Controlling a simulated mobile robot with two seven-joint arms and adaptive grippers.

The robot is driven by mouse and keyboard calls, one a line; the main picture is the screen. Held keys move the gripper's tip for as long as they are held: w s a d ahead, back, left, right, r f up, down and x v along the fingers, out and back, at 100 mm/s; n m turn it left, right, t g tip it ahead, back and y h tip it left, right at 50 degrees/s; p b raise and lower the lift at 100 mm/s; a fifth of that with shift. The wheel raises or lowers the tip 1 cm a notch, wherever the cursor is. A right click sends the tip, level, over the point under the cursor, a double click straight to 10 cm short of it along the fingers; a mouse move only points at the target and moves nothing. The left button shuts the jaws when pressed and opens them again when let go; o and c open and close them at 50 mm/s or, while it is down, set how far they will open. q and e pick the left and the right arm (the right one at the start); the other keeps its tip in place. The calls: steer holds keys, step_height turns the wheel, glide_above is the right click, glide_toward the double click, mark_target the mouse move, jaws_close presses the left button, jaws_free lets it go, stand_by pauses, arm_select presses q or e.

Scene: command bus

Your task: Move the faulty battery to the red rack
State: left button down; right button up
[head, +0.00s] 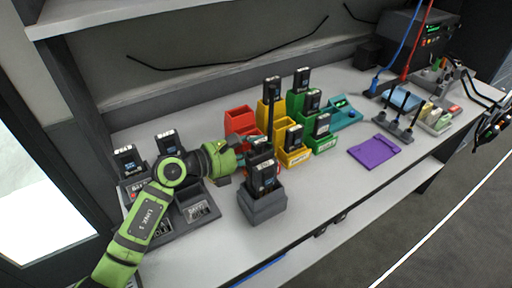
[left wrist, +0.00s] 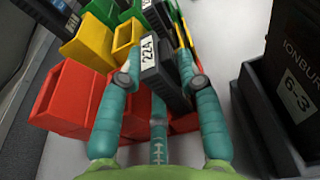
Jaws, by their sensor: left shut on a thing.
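My left gripper (left wrist: 160,82) is shut on a dark battery (left wrist: 151,57) with a white label that seems to read 224. In the head view this battery (head: 260,146) shows beside the gripper (head: 246,152), partly hidden behind another battery. The red rack (head: 240,118) stands just behind the gripper. In the left wrist view its red bins (left wrist: 72,95) lie left of the fingers, and some red shows beneath the held battery. I cannot tell whether the battery's lower end is inside a red bin. My right gripper is in neither view.
A dark grey holder (head: 262,207) with a battery (head: 263,176) stands close in front. Yellow bins (head: 295,158) and green bins (head: 322,144) with batteries stand right of the red rack. A dark station (head: 196,208) with batteries is at left. A purple mat (head: 374,151) lies at right.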

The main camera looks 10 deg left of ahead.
arm_select(q)
steer(key=shift+f, duration=0.3)
stand_by(0.6)
steer(key=c, duration=0.8)
jaws_free()
steer(key=shift+o, duration=0.2)
steer(key=shift+s+a, duration=0.3)
steer(key=shift+a, duration=0.1)
steer(key=v, duration=1.1)
steer(key=shift+s, duration=0.15)
